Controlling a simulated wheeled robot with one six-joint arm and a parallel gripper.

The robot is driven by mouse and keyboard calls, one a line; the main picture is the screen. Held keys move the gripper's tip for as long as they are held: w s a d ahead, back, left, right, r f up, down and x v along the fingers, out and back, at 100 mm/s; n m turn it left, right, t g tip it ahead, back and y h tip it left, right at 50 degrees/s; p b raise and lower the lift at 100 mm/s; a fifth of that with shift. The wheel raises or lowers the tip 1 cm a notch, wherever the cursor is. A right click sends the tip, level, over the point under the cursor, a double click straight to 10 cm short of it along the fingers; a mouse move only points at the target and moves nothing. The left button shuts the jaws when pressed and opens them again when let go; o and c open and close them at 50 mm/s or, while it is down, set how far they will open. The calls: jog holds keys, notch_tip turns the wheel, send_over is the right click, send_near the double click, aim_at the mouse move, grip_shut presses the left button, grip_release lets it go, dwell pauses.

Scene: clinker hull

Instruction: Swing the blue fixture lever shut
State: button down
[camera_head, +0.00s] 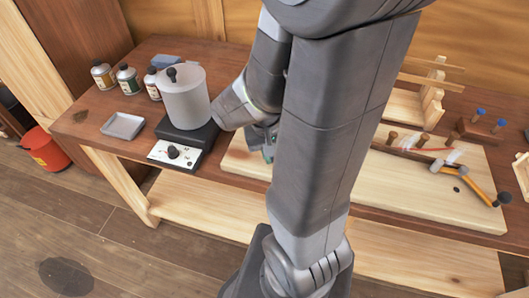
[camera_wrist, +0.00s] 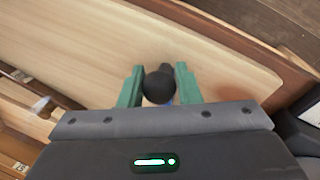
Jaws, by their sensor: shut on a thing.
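My gripper (camera_wrist: 158,72) is shut on the black ball knob (camera_wrist: 157,87) of the blue fixture lever, with a green finger on each side of it. A small bit of blue (camera_wrist: 169,105) shows just below the knob; the rest of the lever is hidden by the knob and gripper. In the head view my gripper (camera_head: 268,150) is low over the pale board, partly hidden behind my arm. The blue lever does not show there, so its angle cannot be told.
The pale board (camera_head: 420,195) lies on the brown bench. An orange lever (camera_head: 478,187) with a black knob stands at its right. A grey pot (camera_head: 186,100) sits on a burner at left, near my arm. Bottles and a grey tray (camera_head: 123,126) are farther left.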

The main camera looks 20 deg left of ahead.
jog(key=shift+w+d+n, duration=0.3)
jog(key=shift+d+n, duration=0.2)
jog(key=shift+w+d+n, duration=0.25)
jog(key=shift+d+n, duration=0.25)
jog(key=shift+w+d+n+t, duration=0.3)
jog(key=shift+w+d+n, duration=0.25)
jog(key=shift+n, duration=0.25)
jog(key=shift+y, duration=0.3)
jog(key=c, duration=1.1)
grip_release()
jog(key=shift+d, duration=0.1)
notch_tip(320, 180, up, 14)
jog(key=s+a+p, duration=0.1)
jog(key=s, duration=0.1)
jog(key=shift+a+f+p, duration=0.2)
jog(key=shift+a+p, duration=0.15)
jog(key=shift+a, duration=0.05)
